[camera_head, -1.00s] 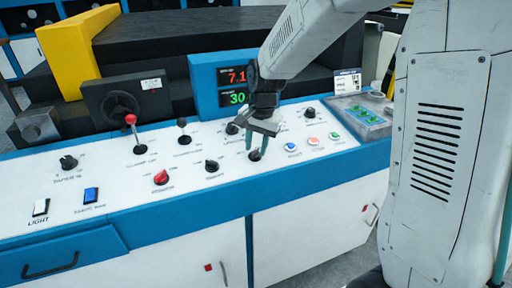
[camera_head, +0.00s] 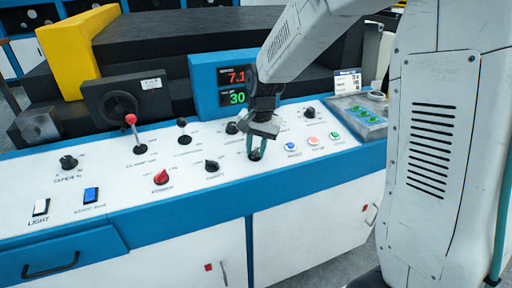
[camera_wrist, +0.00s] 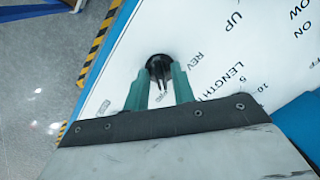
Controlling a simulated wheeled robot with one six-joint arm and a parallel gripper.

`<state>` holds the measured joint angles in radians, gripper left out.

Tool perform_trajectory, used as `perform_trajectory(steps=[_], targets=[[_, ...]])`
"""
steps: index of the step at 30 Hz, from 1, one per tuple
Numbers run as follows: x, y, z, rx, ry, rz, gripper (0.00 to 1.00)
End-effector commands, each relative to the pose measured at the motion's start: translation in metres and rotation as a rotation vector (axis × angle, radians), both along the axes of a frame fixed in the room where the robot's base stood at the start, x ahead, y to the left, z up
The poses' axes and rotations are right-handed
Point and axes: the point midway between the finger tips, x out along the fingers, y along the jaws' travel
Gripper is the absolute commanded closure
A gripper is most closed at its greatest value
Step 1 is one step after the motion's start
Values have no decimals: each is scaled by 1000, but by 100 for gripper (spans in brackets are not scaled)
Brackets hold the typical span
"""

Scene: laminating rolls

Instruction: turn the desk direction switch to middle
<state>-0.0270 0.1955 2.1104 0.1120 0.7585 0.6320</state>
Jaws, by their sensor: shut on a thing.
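The direction switch is a small round black knob (camera_head: 256,155) on the white sloped desk panel, partly hidden by my fingers in the head view. It shows clearly in the wrist view (camera_wrist: 159,67), with the printed word REV beside it. My gripper (camera_head: 254,146) points down onto it from above. In the wrist view its two green fingers (camera_wrist: 159,84) stand on either side of the knob, shut on it. The exact angle of the knob's pointer is hard to tell.
Close by are a black knob (camera_head: 212,166), a red knob (camera_head: 161,177) and coloured push buttons (camera_head: 312,141). A lever with a red ball (camera_head: 131,119) stands to the left. A blue display box (camera_head: 217,86) rises behind.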

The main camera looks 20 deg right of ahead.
Motion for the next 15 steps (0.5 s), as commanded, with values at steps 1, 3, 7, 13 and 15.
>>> perform_trajectory(steps=[1,3,7,13,15], targets=[[0,0,0,-5,0,30,98],[0,1,1,-14,0,79,98],[0,1,1,-33,-1,186,98],[1,1,1,-62,-1,355,98],[1,2,1,-72,-1,410,98]])
